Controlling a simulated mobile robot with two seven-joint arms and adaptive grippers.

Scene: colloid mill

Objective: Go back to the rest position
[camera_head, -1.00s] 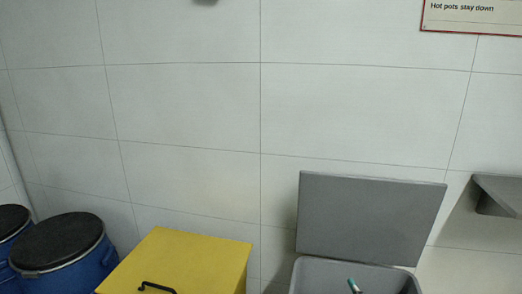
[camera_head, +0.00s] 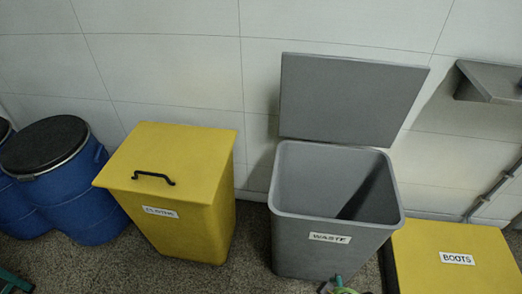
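Neither of my grippers can be made out in the head view. A small teal and dark part with a light green piece beside it shows at the bottom edge, in front of the grey waste bin (camera_head: 330,258); too little of it shows to tell what it is. The waste bin stands with its lid (camera_head: 350,100) raised against the wall, and the visible inside looks empty, with its bottom partly in shadow.
A closed yellow bin (camera_head: 185,150) with a black handle stands left of the waste bin. Blue drums (camera_head: 75,195) with black lids stand further left.

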